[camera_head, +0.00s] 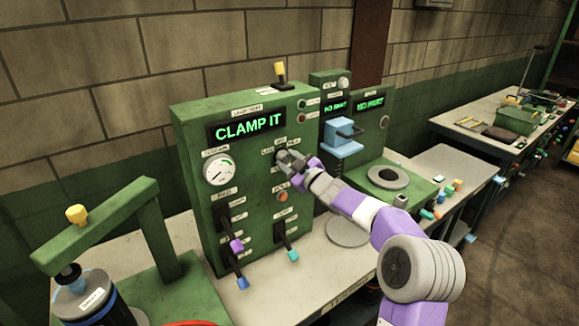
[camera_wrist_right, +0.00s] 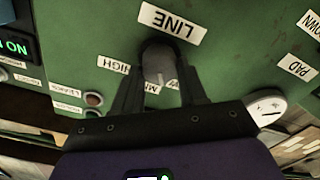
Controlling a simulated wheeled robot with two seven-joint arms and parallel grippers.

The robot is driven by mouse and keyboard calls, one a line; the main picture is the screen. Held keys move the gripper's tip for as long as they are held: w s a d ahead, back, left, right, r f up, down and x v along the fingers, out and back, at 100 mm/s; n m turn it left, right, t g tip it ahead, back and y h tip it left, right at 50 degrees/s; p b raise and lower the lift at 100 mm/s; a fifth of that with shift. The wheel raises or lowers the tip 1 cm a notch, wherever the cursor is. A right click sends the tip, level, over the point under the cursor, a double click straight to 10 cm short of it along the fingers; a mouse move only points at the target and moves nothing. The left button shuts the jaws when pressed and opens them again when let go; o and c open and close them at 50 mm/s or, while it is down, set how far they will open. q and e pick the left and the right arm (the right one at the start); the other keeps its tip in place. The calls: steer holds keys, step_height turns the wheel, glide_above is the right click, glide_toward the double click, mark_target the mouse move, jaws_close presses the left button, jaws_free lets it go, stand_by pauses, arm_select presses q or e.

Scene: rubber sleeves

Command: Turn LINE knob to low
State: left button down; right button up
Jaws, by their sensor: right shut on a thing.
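The LINE knob (camera_wrist_right: 158,64) is a dark grey round knob on the green panel (camera_wrist_right: 225,70). In the right wrist view, upside down, the LINE label (camera_wrist_right: 172,22) sits beside it. A HIGH label (camera_wrist_right: 113,64) shows to its left, and another label is partly hidden behind the fingers. My right gripper (camera_wrist_right: 158,80) is shut on the knob, one finger on each side. In the head view the right gripper (camera_head: 289,160) reaches the panel front and covers most of the knob. The knob's setting is hard to read. My left gripper is not in view.
The panel's display (camera_head: 247,126) reads CLAMP IT. Below are a gauge (camera_head: 219,170), an orange button (camera_head: 282,196) and levers with purple (camera_head: 236,246) and teal (camera_head: 293,255) ends. A green press frame (camera_head: 150,225) stands left. Another machine (camera_head: 375,185) stands close to the right.

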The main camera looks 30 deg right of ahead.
steer(key=shift+n+b, duration=0.6)
steer(key=shift+n, duration=0.7)
steer(key=o, duration=1)
steer(key=shift+o, duration=0.2)
steer(key=s, duration=0.7)
steer(key=shift+s+d+b, duration=0.25)
steer(key=shift+s+b, duration=0.1)
steer(key=shift+b, duration=0.1)
